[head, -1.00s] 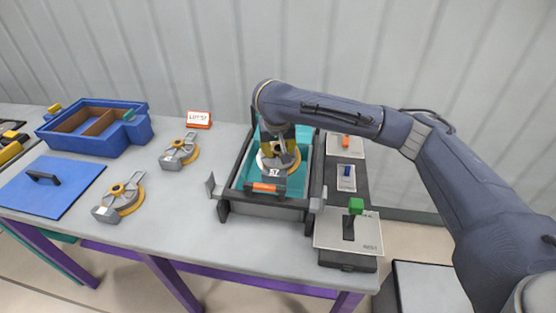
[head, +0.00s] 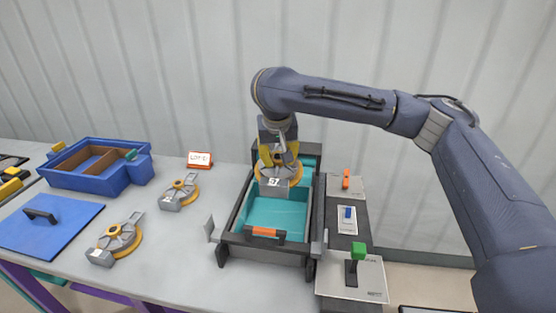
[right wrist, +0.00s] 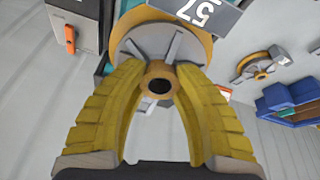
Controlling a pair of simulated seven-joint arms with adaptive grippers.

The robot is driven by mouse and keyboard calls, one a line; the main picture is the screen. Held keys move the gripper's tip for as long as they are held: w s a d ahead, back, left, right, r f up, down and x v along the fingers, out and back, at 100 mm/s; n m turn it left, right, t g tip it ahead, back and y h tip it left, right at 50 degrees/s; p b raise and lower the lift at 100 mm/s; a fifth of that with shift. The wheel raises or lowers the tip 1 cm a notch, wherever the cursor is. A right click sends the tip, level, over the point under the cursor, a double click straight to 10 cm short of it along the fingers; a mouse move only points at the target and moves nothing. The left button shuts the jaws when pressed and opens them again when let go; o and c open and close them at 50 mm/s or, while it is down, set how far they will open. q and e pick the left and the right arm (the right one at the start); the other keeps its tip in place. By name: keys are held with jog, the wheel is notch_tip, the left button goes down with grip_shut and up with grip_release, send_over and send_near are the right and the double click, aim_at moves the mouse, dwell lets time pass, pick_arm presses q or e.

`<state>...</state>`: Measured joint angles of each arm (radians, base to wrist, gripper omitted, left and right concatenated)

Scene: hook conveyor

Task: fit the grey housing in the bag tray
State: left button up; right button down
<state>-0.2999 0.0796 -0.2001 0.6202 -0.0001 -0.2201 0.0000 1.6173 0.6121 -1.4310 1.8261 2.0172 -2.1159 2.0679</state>
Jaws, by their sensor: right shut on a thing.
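The grey housing (head: 273,188), with a yellow ring and a label reading 57, is over the far half of the teal bag tray (head: 262,213). I cannot tell whether it touches the tray floor. My right gripper (head: 278,158) comes from above and is shut on the housing's middle. In the right wrist view, the yellow fingers (right wrist: 158,100) close around the round brown hub of the housing (right wrist: 140,40). The near half of the tray is empty and has an orange handle (head: 265,232) at its front. My left gripper is not in view.
Two similar grey-and-yellow housings (head: 117,243) (head: 180,192) lie on the table to the left. A blue divided box (head: 100,184), a blue lid (head: 50,226) and a LOT sign (head: 200,159) stand there too. A switch panel with a green lever (head: 358,251) borders the tray's right side.

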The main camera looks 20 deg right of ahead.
aim_at(275, 181)
jog(key=shift+s+a+f+g+y, duration=0.15)
jog(key=shift+s+a+f+g, duration=0.15)
jog(key=shift+f, duration=1.65)
jog(key=shift+s+a+f+g+y, duration=0.25)
jog(key=shift+f+g, duration=0.2)
jog(key=shift+f, duration=1.55)
jog(key=shift+s+a+f+g+y, duration=0.1)
jog(key=shift+s+a+f+g, duration=0.2)
jog(key=shift+f, duration=1.65)
jog(key=shift+w+a+f, duration=0.1)
jog(key=shift+f, duration=3.7)
